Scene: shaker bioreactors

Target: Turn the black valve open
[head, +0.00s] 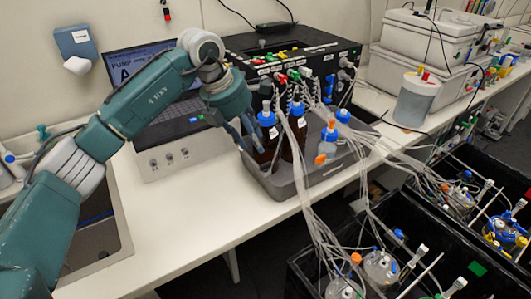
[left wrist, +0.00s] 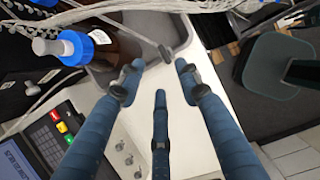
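A black pump box (head: 325,60) stands at the back of the bench, with a row of small valves in several colours along its front. A dark handle (head: 265,86) at the left end of that row may be the black valve; it is too small to tell its setting. My left gripper (head: 250,138) is in front of the box, lower than the valves, beside the brown bottles. In the left wrist view its three blue fingers (left wrist: 157,75) are spread, with nothing between them. The black valve is not clearly seen there. My right gripper is in neither view.
Brown bottles with blue caps (head: 267,119) stand in a grey tray (head: 318,174), close to my left fingers. Many clear tubes (head: 305,185) run from the box to vessels in black crates at right. A laptop (head: 140,62) sits behind my arm. The front bench is clear.

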